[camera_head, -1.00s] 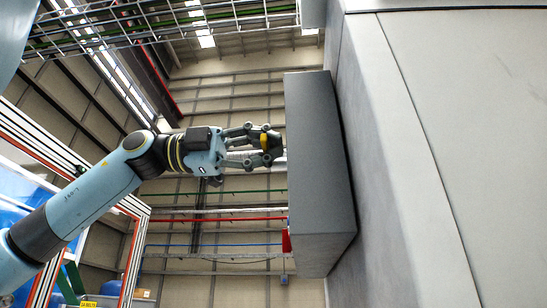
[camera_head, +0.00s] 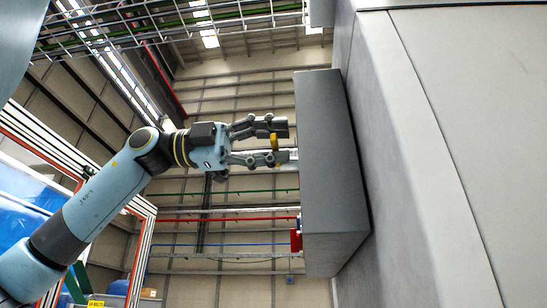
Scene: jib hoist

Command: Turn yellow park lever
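The yellow park lever (camera_head: 274,142) shows as a small yellow piece at the left side of a grey box (camera_head: 328,160). My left gripper (camera_head: 277,143) points right towards the box. Its two fingers are spread and roughly parallel, one above and one below the lever. The lever shows in the gap near the fingertips; I cannot tell whether either finger touches it. The lever's mounting is mostly hidden by the fingers. My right gripper is not in view.
The grey box is fixed to a large grey housing (camera_head: 450,160) on the right. A wire cable tray (camera_head: 180,25) runs across the top. A small red item (camera_head: 296,240) is at the box's lower left. Open space lies below my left gripper.

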